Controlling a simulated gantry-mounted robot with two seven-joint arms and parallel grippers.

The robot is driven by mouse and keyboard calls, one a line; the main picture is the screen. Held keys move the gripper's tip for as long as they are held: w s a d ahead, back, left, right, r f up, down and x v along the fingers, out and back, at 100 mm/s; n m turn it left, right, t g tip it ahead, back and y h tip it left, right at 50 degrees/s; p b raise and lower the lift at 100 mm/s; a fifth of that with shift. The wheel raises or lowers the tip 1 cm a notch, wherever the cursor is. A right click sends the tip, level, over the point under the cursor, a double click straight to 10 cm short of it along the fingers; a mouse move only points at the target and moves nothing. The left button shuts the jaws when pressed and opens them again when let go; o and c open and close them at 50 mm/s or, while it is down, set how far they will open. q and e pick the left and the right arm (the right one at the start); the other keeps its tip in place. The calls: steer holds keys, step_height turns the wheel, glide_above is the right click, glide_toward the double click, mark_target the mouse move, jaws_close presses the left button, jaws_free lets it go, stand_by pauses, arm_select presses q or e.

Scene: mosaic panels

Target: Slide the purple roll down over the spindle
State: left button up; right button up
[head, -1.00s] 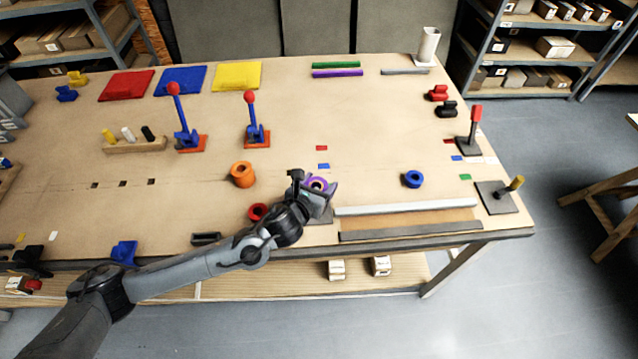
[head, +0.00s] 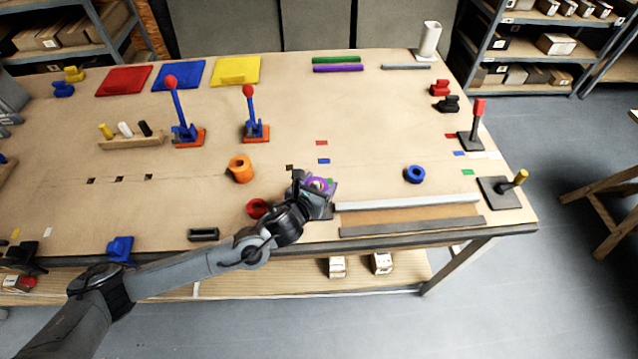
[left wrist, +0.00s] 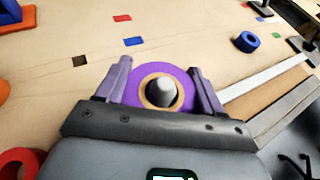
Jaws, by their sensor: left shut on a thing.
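The purple roll (head: 319,184) is a thick ring with a tan inner core, held in my left gripper (head: 316,188) near the front of the bench. In the left wrist view, the roll (left wrist: 180,76) sits between the two purple-tinted fingers of the left gripper (left wrist: 163,88), which are shut on its sides. The rounded grey top of the spindle (left wrist: 161,91) shows inside the roll's hole, so the roll is around the spindle's top. How far down the roll sits is hidden. My right gripper is not in view.
An orange roll (head: 240,169) and a red roll (head: 257,208) stand left of the gripper; the red one is close to my wrist. A blue roll (head: 414,174) stands to the right. A light rail (head: 408,202) runs right from beside the spindle. Bench behind the gripper is mostly clear.

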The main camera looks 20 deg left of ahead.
arm_select(q)
steer(key=shift+f+b, duration=0.4)
steer(key=shift+f, duration=0.15)
steer(key=shift+f+b, duration=1)
steer(key=shift+f, duration=0.35)
steer(key=o, duration=1.2)
steer(key=shift+s, duration=0.1)
steer(key=v, duration=1)
steer(key=shift+s+r+b, duration=0.15)
steer(key=shift+s+b, duration=0.15)
